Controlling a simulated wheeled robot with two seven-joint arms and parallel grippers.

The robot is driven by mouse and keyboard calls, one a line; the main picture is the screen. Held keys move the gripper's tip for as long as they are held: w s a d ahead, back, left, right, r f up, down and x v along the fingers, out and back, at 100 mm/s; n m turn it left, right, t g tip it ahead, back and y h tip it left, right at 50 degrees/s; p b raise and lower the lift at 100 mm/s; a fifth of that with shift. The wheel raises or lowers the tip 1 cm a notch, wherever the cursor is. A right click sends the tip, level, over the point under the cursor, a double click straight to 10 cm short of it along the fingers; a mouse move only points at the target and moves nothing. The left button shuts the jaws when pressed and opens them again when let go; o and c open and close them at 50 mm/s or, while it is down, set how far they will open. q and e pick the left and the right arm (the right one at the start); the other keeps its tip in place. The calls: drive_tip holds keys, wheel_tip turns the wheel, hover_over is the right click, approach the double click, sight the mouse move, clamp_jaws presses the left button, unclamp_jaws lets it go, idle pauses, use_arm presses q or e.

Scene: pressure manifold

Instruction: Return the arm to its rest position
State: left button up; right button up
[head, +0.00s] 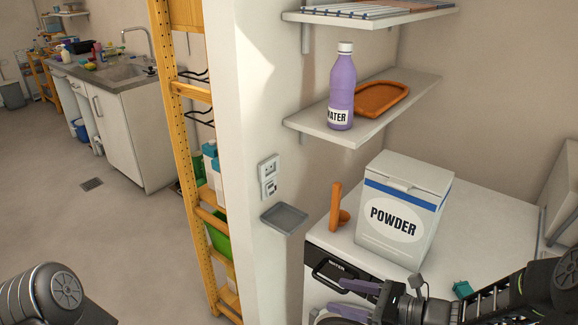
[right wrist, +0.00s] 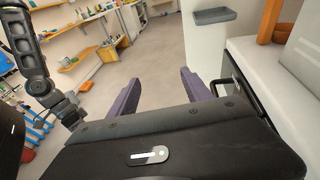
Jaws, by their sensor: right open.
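My right gripper (head: 346,297) is at the lower middle right of the head view, in front of the white washing machine (head: 465,228). Its two purple fingers are spread apart with nothing between them. In the right wrist view the open fingers (right wrist: 158,84) point out over bare floor, with the machine's front edge close on the right. My right arm (head: 510,290) comes in from the right, over the machine's front right part. A dark link of my left arm (head: 48,295) shows at the lower left; its gripper is out of sight.
A white powder box (head: 405,215) and an orange scoop (head: 338,212) stand on the machine. A purple water bottle (head: 341,95) and an orange tray (head: 383,97) are on a wall shelf. A small grey ledge (head: 285,217) juts from the wall. Floor at left is clear.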

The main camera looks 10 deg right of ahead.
drive_tip(key=s+f+n+g+h, duration=0.4)
drive_tip(key=s+f+n, duration=0.3)
drive_tip(key=f, duration=0.5)
drive_tip(key=s+f+n+g+h, duration=0.45)
drive_tip(key=s+f+n, duration=0.2)
drive_tip(key=f, duration=0.45)
drive_tip(key=s+a+f+n, duration=0.3)
drive_tip(key=s+a+n, duration=0.4)
drive_tip(key=a+n, duration=0.3)
drive_tip(key=shift+a+f, duration=0.15)
drive_tip(key=shift+a, duration=1.1)
